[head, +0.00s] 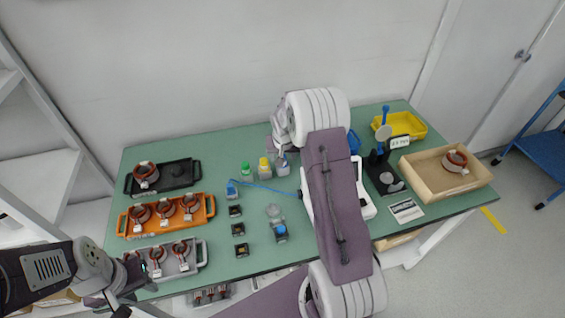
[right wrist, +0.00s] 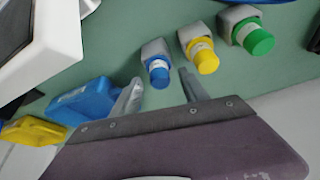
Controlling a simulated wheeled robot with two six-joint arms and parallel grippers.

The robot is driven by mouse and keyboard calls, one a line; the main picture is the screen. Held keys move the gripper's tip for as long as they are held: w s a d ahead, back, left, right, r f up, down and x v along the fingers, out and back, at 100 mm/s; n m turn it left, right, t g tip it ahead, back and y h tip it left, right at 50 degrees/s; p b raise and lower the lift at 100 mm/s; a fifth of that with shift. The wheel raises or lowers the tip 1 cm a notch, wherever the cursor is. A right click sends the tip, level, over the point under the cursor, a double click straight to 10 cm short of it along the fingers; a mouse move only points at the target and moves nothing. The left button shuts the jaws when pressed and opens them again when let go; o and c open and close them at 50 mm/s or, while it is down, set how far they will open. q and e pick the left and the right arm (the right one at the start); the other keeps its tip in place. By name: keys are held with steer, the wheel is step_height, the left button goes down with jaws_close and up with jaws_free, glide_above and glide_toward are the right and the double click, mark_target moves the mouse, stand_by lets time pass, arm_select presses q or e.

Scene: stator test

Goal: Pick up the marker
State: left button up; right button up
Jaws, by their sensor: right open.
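I cannot tell for sure which thing is the marker. In the right wrist view, a blue-capped piece (right wrist: 158,72), a yellow-capped one (right wrist: 204,58) and a green-capped one (right wrist: 255,38) stand in a row with grey bodies. My right gripper (right wrist: 160,77) is open and empty, its two fingers apart on either side of the blue cap; I cannot tell if they touch it. In the head view, the green-capped piece (head: 244,171) and the yellow-capped piece (head: 264,169) stand near the back. My left gripper (head: 126,282) is low at the left, beside the grey tray (head: 203,252); its jaws are unclear.
An orange tray (head: 211,207) and a black tray (head: 127,184) hold parts at the left. Small black blocks (head: 238,229) lie mid-table. A wooden box (head: 425,187) and a yellow bin (head: 418,127) are at the right. My right arm hides part of the table (head: 220,180).

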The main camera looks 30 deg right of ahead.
steer(key=shift+x, duration=0.9)
steer(key=shift+r, duration=0.2)
jaws_close()
